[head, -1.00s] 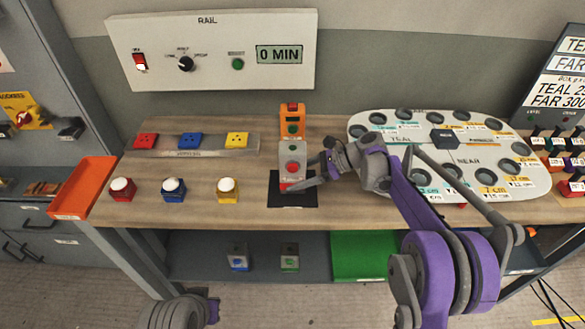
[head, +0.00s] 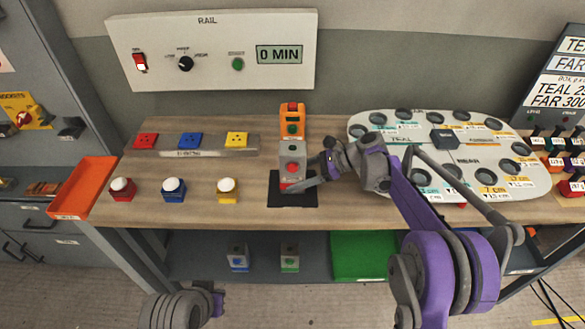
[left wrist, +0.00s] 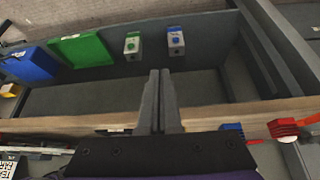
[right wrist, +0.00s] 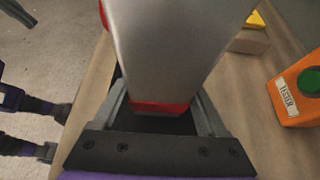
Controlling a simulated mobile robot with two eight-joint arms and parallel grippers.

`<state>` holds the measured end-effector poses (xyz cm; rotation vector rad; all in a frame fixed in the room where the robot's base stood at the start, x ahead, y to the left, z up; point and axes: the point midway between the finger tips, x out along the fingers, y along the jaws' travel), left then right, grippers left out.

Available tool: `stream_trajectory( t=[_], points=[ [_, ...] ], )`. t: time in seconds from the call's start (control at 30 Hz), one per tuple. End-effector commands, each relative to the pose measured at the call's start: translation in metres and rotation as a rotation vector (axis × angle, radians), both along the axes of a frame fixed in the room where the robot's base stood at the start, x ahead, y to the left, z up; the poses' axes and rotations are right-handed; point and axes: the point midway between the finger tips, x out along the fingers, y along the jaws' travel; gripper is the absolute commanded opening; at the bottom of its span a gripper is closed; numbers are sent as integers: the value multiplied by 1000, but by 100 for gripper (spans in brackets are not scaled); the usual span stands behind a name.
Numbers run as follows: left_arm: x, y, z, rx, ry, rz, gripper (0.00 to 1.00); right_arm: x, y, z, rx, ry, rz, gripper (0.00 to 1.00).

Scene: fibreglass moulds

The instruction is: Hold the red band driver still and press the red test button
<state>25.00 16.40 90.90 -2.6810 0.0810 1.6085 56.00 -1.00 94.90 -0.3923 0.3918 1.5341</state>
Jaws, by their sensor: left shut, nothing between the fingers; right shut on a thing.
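The red band driver (head: 293,152) is a grey block with a red band near its base, standing on a black mat (head: 283,198) on the bench. A red button (head: 292,167) shows on its face in the head view. My right gripper (head: 303,180) comes from the right and is shut on the driver low down. The right wrist view shows the grey body (right wrist: 165,50) and red band (right wrist: 160,107) between the fingers (right wrist: 160,115). My left gripper (left wrist: 160,100) is shut and empty, low in front of the bench; its fingers are not clear in the head view.
An orange tester (head: 292,121) with a green button (right wrist: 312,80) stands just behind the driver. Red, blue and yellow blocks with white tops (head: 173,184) stand to the left, beside an orange tray (head: 83,188). A board with holes (head: 440,150) lies to the right.

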Motion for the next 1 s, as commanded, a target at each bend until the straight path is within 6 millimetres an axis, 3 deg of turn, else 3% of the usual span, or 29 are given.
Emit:
stream_trajectory(
  t=[0.3, 0.5, 0.7, 1.0],
  points=[
    [86, -85, 66, -82, -228, -284, 0, 0, 0, 0, -1, 0, 1, 44],
    [127, -134, 105, -117, -368, -411, 0, 0, 0, 0, -1, 0, 1, 44],
    [145, -157, 124, -131, -437, -460, 0, 0, 0, 0, -1, 0, 1, 44],
    [173, -160, 126, -130, -446, -466, 0, 0, 0, 0, -1, 0, 1, 44]
  ],
)
